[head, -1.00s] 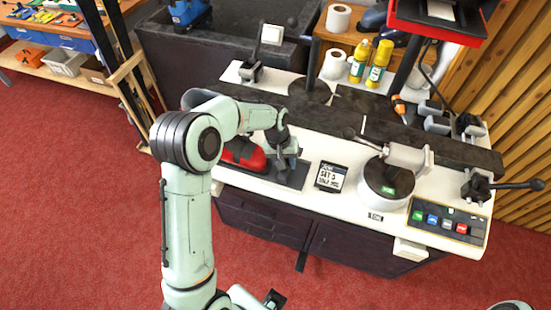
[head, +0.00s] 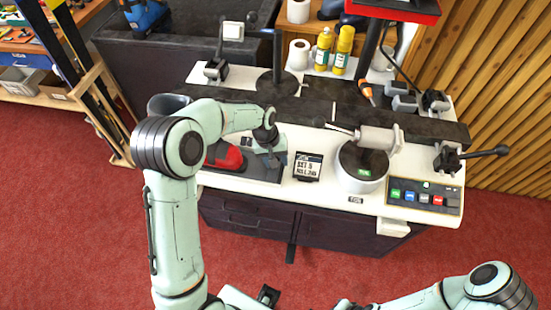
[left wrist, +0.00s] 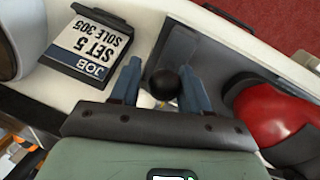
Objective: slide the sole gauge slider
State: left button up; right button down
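A black ball knob (left wrist: 163,83), apparently the sole gauge slider's, shows in the left wrist view between the two blue fingers of my left gripper (left wrist: 160,86). The fingers are apart, with gaps on both sides of the knob. In the head view my left gripper (head: 274,158) is low over the right end of a dark plate (head: 230,173); it hides the knob there. A red boot (head: 224,155) lies on that plate, left of the gripper. A job card (left wrist: 88,45) reads "SET 5 SOLE 305". My right gripper (head: 346,303) barely shows at the bottom edge.
Right of the job card stands a round drum (head: 362,165) with a handled cylinder above it. A button panel (head: 424,195) and a clamp lever (head: 480,153) are farther right. Yellow bottles (head: 342,50) stand at the back. Red floor (head: 330,268) is clear in front.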

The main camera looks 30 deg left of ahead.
pick_arm(q)
notch_tip(320, 180, up, 13)
jog(key=s+a, duration=0.1)
jog(key=a, duration=0.1)
jog(key=shift+a+p, duration=0.15)
jog(key=shift+p, duration=0.25)
jog(key=shift+s, duration=0.15)
